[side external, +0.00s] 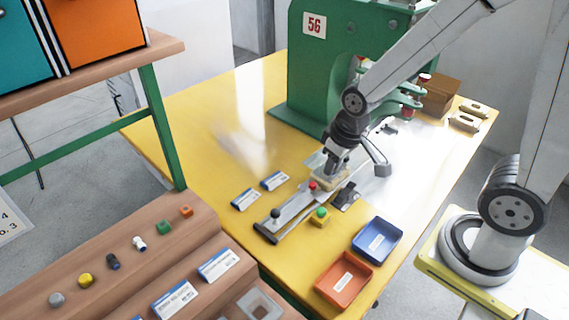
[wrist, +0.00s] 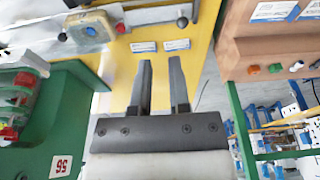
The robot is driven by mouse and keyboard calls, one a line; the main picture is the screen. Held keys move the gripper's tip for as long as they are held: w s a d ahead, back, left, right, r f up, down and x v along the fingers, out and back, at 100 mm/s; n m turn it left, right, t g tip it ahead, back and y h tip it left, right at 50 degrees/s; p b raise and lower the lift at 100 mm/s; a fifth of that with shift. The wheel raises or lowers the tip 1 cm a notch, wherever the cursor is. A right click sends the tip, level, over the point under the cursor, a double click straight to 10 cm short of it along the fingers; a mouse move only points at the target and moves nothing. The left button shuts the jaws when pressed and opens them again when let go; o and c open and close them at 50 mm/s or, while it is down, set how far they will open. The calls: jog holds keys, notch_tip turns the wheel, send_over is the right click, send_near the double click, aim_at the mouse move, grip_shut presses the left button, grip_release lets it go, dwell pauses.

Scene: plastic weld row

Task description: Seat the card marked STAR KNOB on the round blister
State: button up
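My gripper (side external: 337,160) is low over the slide fixture on the yellow table. In the wrist view its two fingers (wrist: 161,60) stand apart with nothing between them. Two white and blue cards lie flat on the table left of the fixture: a nearer card (side external: 245,199) and a farther card (side external: 274,180). They also show in the wrist view, a left card (wrist: 143,46) and a right card (wrist: 177,44). Their print is too small to read, so I cannot tell which says STAR KNOB. A tan block (side external: 326,180) sits on the fixture below my gripper. I cannot make out the round blister.
The green press (side external: 317,75) stands behind my gripper. A slide rail (side external: 290,215) with a black knob, a green button box (side external: 320,216), a blue tray (side external: 377,240) and an orange tray (side external: 344,280) are at the front. The stepped brown bench (side external: 120,265) holds small knobs and more cards.

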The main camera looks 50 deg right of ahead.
jog(key=w+a+f, duration=0.2)
jog(key=w, duration=0.8)
jog(key=n+g, duration=0.1)
jog(key=g, duration=0.2)
send_over(235, 204)
notch_tip(235, 204, down, 17)
jog(key=shift+w+f, duration=0.1)
jog(key=shift+f, duration=0.1)
jog(key=shift+f, duration=0.2)
jog(key=shift+f, duration=3.3)
jog(key=shift+c, duration=0.2)
